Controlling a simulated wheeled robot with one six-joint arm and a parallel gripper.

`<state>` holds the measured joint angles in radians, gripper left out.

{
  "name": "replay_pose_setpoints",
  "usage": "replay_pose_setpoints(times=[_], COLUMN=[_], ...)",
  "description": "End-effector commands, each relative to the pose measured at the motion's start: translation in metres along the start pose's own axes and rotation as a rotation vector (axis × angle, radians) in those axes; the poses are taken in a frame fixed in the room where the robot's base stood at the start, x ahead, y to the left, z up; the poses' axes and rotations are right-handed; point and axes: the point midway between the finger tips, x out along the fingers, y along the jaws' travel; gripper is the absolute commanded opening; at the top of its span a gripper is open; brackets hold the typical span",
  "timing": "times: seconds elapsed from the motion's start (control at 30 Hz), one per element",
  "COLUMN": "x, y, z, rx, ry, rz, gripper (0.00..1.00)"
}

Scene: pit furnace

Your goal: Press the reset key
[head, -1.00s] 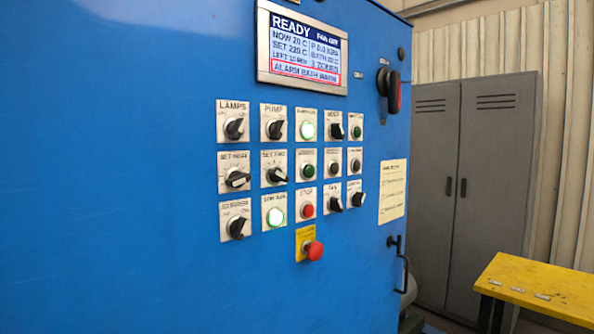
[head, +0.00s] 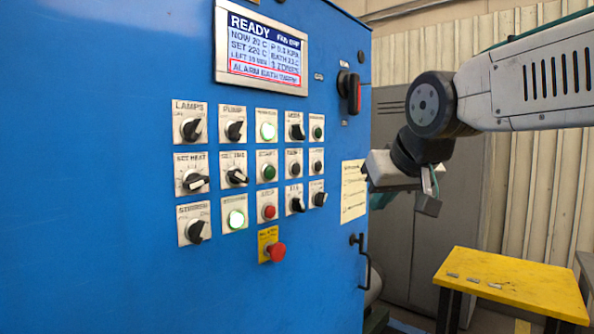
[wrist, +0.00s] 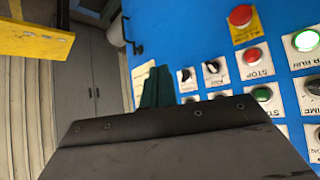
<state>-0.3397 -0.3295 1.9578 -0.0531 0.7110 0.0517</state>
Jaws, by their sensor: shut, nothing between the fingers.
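The blue control panel (head: 110,200) carries rows of knobs and push buttons. The screen (head: 264,50) reads READY, with a red-framed alarm line. My gripper (head: 383,198) is at the panel's right edge, apart from the buttons and partly hidden. In the wrist view its green fingers (wrist: 155,85) are together and empty, with a dark bracket in front covering part of the panel.
A red mushroom button (head: 276,252) on a yellow plate sits below the rows. A red-black rotary switch (head: 350,91) and a door handle (head: 363,262) stick out near the right edge. A yellow table (head: 505,280) and a grey cabinet (head: 405,255) stand to the right.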

Motion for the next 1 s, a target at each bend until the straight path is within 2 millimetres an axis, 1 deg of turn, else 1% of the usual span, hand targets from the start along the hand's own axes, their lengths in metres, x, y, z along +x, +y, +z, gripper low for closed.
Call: replay_pose_setpoints(times=[0.03, 0.1, 0.2, 0.23, 0.37, 0.7, 0.87, 1.0], x=[0.004, 0.006, 0.007, 0.007, 0.007, 0.008, 0.016, 0.028], y=[-0.012, -0.023, -0.035, -0.037, -0.04, -0.041, -0.048, -0.059], z=[-0.02, -0.043, -0.062, -0.066, -0.072, -0.073, -0.079, -0.09], rx=[-0.015, -0.027, -0.038, -0.039, -0.043, -0.042, -0.043, -0.043], ry=[0.036, 0.083, 0.126, 0.133, 0.149, 0.147, 0.145, 0.145], rz=[-0.016, -0.033, -0.049, -0.051, -0.057, -0.056, -0.057, -0.057], gripper=[0.0, 0.0, 0.0, 0.0, 0.0, 0.0, 0.0, 0.0])
